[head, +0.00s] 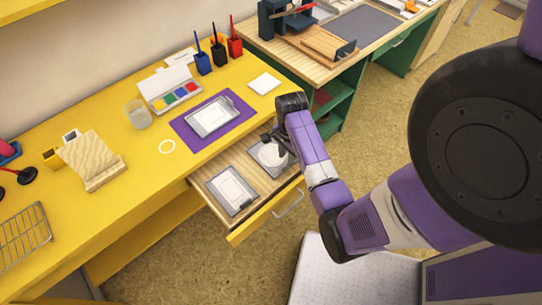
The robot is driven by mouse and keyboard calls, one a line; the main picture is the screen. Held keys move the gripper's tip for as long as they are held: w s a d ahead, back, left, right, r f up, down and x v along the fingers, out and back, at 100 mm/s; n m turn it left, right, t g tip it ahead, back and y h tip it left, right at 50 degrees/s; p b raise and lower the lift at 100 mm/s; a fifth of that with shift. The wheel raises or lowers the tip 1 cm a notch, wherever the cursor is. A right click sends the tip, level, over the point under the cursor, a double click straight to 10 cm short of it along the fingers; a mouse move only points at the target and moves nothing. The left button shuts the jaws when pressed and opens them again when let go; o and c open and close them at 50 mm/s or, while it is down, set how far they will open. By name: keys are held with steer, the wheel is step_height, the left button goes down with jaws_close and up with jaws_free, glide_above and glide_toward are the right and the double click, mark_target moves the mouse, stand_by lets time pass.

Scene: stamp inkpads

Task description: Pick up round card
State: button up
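A round white card (268,155) lies on a grey holder at the right side of the open drawer. My gripper (275,146) is dark, hangs from the purple arm and reaches down over the card's upper right part. Its fingers cover some of the card. They are too small in the head view to tell whether they touch it or how far apart they are.
The yellow drawer (240,228) also holds a grey holder with a rectangular white card (229,188). A wooden workbench stands behind my arm.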

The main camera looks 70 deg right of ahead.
step_height(320, 180, down, 6)
steer(key=shift+s+d, duration=0.1)
stand_by(0.4)
jaws_close()
